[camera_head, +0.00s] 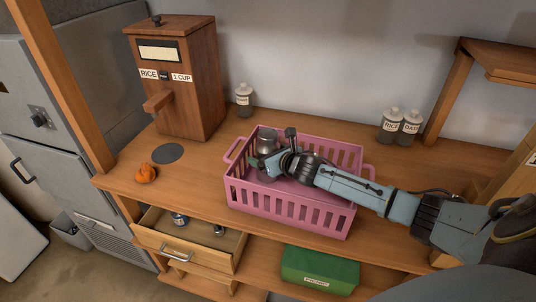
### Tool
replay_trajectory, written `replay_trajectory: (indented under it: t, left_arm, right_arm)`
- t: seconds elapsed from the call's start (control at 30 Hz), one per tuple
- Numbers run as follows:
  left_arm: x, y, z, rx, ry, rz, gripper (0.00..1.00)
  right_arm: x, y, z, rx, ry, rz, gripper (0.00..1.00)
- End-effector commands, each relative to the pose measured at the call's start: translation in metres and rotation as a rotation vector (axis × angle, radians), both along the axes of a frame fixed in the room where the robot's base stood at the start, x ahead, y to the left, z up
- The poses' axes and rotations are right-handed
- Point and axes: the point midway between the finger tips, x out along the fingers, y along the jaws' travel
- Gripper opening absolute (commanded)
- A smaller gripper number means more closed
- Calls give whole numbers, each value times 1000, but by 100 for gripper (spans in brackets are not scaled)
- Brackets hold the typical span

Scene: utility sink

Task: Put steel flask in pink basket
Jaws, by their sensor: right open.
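The pink basket (288,203) stands on the wooden counter, with slatted sides and a handle at each end. A steel flask (266,139) shows inside the basket, near its back left corner, partly hidden by my right gripper. My right arm reaches in from the right over the basket. My right gripper (259,163) is open above the basket's left part, close beside the flask. Whether it touches the flask cannot be told. My left gripper is not in view.
A wooden rice dispenser (180,85) stands at the back left. White-capped jars (389,126) stand at the back right, and another jar (244,100) stands behind the basket. An orange lump (146,173) lies at left. An open drawer (190,245) and a green box (319,271) are below.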

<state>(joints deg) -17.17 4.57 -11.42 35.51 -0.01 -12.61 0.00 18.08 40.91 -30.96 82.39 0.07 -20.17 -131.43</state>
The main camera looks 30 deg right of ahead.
Motion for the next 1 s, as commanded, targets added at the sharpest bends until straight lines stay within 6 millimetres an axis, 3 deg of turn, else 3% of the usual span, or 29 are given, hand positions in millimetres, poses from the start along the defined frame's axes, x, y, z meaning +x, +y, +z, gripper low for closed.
replay_trajectory:
  t: [0.27,0.73,1.0]
  left_arm:
    - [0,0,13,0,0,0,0]
    - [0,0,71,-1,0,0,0]
    - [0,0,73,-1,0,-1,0]
  right_arm:
    - [-11,0,9,0,3,1,89]
    - [-83,-3,41,0,3,1,89]
    - [-108,-5,48,0,0,0,89]
